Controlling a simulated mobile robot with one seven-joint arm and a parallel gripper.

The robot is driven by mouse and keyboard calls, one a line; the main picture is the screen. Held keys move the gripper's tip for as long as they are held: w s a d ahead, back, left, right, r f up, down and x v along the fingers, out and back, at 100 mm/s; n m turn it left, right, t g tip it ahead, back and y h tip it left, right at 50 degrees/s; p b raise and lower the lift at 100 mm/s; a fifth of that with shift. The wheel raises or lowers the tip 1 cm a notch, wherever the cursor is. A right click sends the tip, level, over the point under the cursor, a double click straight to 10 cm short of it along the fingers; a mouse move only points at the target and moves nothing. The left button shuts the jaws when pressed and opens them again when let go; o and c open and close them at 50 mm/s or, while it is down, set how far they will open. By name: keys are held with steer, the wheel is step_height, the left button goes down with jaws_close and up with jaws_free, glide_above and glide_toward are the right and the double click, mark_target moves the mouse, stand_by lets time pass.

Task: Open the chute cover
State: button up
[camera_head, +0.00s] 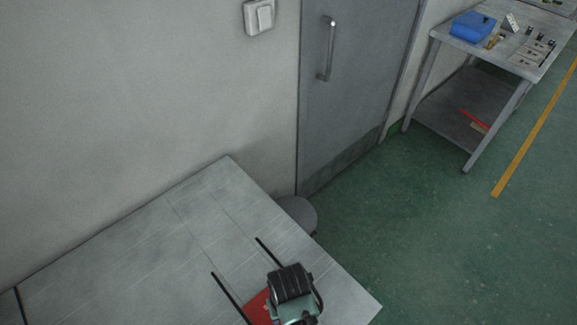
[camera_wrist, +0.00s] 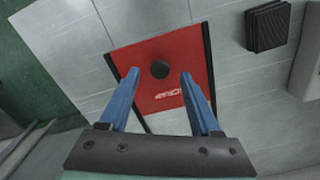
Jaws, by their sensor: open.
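The chute cover is a flat red panel (camera_wrist: 178,52) with white lettering and a round black knob (camera_wrist: 160,69) near its middle. It lies between two black rails (camera_wrist: 208,60) set on the grey surface. My gripper (camera_wrist: 159,77) has its two blue fingers open and empty, pointing at the panel. The knob shows between the fingertips, but I cannot tell the height gap between them. In the head view a small part of the red panel (camera_head: 257,307) shows, and my wrist hides the rest. The fingertips are hidden there.
The panel is in a grey tiled worktop (camera_head: 150,250), otherwise mostly clear. A black ribbed block (camera_wrist: 268,27) is at the upper right in the wrist view. A round stool (camera_head: 297,213) stands at the worktop's edge. A grey door (camera_head: 355,90) and side table (camera_head: 480,52) are beyond.

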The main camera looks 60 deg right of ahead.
steer(key=shift+f, duration=1.2)
jaws_close()
stand_by(0.6)
